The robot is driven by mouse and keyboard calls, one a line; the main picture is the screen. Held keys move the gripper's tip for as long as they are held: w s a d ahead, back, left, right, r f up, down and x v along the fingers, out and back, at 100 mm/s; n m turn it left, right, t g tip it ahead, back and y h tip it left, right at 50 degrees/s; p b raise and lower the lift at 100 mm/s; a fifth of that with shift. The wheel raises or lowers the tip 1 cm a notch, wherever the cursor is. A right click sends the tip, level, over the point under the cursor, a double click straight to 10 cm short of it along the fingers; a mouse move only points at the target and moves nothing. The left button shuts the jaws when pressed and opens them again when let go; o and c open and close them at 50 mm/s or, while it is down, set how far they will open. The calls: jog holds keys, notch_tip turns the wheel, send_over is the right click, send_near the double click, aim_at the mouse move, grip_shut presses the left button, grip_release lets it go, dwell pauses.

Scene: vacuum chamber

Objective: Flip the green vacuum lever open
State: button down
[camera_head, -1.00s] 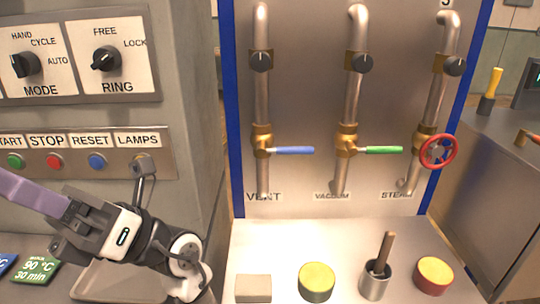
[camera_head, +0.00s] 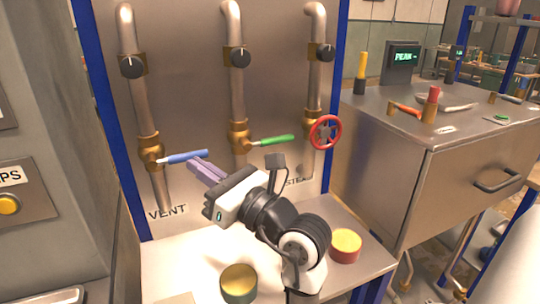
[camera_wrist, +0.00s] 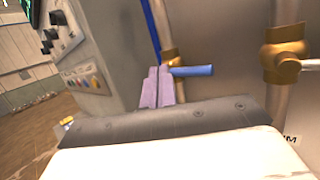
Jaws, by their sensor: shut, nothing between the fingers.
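The green vacuum lever (camera_head: 270,141) sticks out to the right, roughly level, from the brass valve (camera_head: 239,136) on the middle pipe. My gripper (camera_head: 192,164) has purple fingers and is shut and empty. In the head view its fingertips show just below the blue vent lever (camera_head: 183,157), left of and below the green lever; whether they touch the blue lever is unclear. In the wrist view the shut fingers (camera_wrist: 155,72) stand beside the blue lever (camera_wrist: 192,70). The middle valve (camera_wrist: 285,55) shows at the right there, and the green lever is out of that view.
A red handwheel (camera_head: 326,132) is on the steam pipe at the right. A steel cabinet (camera_head: 440,165) stands at the right.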

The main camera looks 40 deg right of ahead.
jog(key=s+d+f+m+h, duration=0.1)
jog(key=s+d+m+h, duration=0.15)
jog(key=d, duration=0.25)
jog(key=s+d+f+m+h, duration=0.1)
jog(key=d+f+h, duration=0.1)
jog(key=d+h, duration=0.25)
jog(key=m+g+h, duration=0.2)
jog(key=m+h, duration=0.1)
jog(key=h, duration=0.2)
send_near(277, 140)
notch_tip(277, 140, down, 3)
jog(key=s, duration=0.2)
jog(key=shift+s+d, duration=0.25)
jog(key=shift+d, duration=0.2)
jog(key=shift+r+n, duration=0.1)
jog(key=shift+n, duration=0.15)
jog(key=p+x, duration=0.2)
jog(key=x, duration=0.8)
jog(key=shift+p, duration=0.4)
jog(key=shift+r, duration=0.1)
